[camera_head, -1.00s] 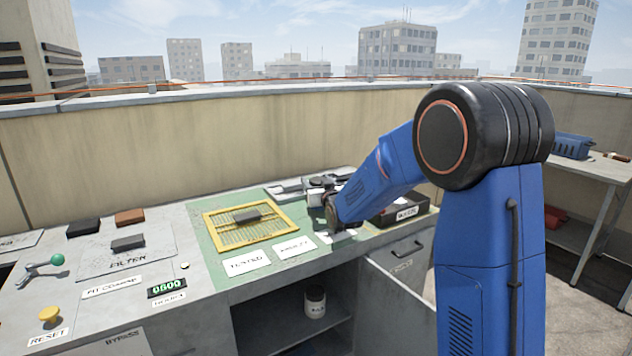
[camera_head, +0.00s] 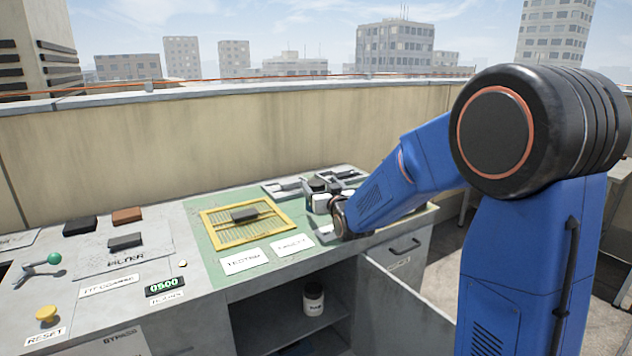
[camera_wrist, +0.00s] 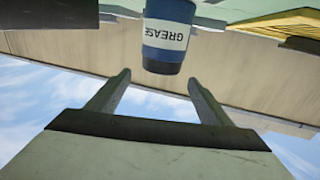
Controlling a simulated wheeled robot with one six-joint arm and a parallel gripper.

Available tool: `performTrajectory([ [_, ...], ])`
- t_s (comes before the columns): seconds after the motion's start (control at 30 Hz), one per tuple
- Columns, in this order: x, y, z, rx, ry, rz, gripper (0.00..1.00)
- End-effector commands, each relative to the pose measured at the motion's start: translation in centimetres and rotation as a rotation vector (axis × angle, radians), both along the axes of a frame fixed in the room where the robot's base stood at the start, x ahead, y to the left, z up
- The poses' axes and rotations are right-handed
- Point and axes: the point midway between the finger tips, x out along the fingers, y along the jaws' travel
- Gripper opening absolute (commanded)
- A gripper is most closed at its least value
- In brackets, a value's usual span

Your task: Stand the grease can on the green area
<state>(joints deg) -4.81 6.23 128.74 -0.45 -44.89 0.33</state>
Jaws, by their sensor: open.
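The blue grease can (camera_wrist: 167,40), with a white GREASE label, shows upside down in the wrist view, which is itself inverted. It is just beyond my gripper (camera_wrist: 158,78), roughly in line with the gap between the two fingers. The fingers are open and spread, with nothing held. The can's base is cut off by the picture's edge.
A yellow grid frame (camera_head: 227,237) with a dark block (camera_head: 244,214) lies on the green area, behind two white labels. A pale jar (camera_head: 313,298) stands in the open cabinet below. Grey fittings (camera_head: 290,187) lie behind my gripper. A wall runs along the back.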

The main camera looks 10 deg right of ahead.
Motion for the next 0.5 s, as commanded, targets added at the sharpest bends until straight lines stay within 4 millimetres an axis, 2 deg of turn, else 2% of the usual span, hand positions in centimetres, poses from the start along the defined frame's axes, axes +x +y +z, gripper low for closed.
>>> performTrajectory([
  [0.1, -2.0, -0.2, 0.1, 0.000, -0.001, 0.000, 0.73],
  [0.2, -3.2, -0.3, 0.1, 0.000, -0.001, 0.000, 0.73],
  [0.5, -4.5, -0.4, 0.1, 0.000, -0.001, 0.000, 0.73],
])
